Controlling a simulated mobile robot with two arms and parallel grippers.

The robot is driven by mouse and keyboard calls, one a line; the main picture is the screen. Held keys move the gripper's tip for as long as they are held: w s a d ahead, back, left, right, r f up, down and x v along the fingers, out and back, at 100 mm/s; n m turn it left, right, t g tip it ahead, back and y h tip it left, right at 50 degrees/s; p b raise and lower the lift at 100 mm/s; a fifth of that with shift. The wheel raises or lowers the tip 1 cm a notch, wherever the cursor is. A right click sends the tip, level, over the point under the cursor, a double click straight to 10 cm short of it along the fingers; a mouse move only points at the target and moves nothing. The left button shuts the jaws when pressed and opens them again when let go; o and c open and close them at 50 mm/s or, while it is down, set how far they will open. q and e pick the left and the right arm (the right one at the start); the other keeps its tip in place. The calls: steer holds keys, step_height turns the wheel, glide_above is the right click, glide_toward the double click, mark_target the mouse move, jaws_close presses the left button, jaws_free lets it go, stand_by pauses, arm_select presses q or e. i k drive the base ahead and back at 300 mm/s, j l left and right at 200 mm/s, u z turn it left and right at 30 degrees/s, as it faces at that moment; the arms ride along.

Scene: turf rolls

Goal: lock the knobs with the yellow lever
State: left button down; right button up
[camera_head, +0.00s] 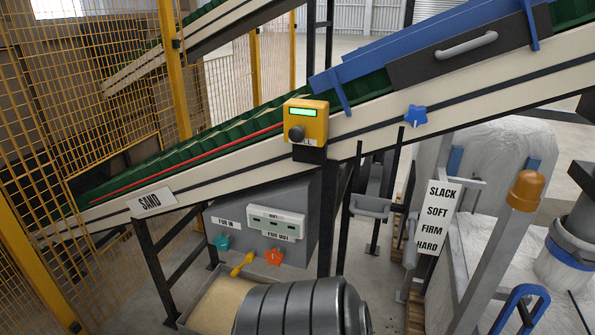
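A small yellow lever (242,263) sits low on the grey box (295,210) under the conveyor, between a teal knob (221,242) on its left and an orange knob (274,257) on its right. A blue star-shaped knob (415,116) is on the conveyor's pale side rail at the right. How the lever connects to the knobs is too small to tell. Neither of my grippers shows in this view.
A yellow control box (307,120) with a green display is on the conveyor rail. A dark ribbed drum-like shape (300,308) fills the bottom centre, in front of a sand tray (215,300). A SLACK-to-HARD sign (437,217) stands right. Yellow mesh fencing (105,80) is left.

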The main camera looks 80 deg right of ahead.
mark_target(240, 268)
steer(key=z, duration=2.15)
steer(key=i+l, duration=0.2)
steer(key=i+z, duration=0.05)
